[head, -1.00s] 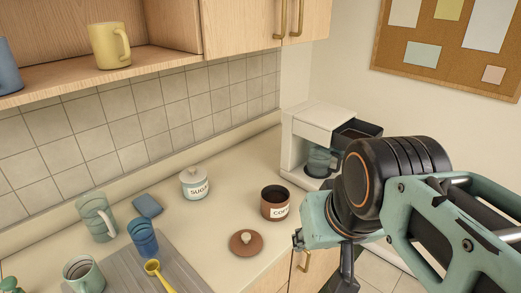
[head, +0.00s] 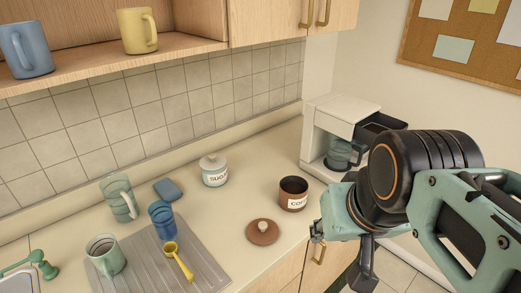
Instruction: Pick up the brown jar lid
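The brown jar lid (head: 263,232) lies flat on the counter, a round disc with a pale knob on top. The open brown coffee jar (head: 293,194) stands just behind it and to the right, apart from it. My gripper (head: 340,262) is to the right of the lid, past the counter's front edge, pointing down. Part of it is hidden behind my arm, and whether its fingers are open or shut does not show clearly. The lid is not in its grasp.
A white sugar jar (head: 213,170) stands behind the lid. A grey drain mat (head: 205,258) with a yellow scoop (head: 178,260), a blue cup (head: 163,220) and a green mug (head: 105,255) lies to the left. A coffee machine (head: 325,135) stands behind right. Counter around the lid is clear.

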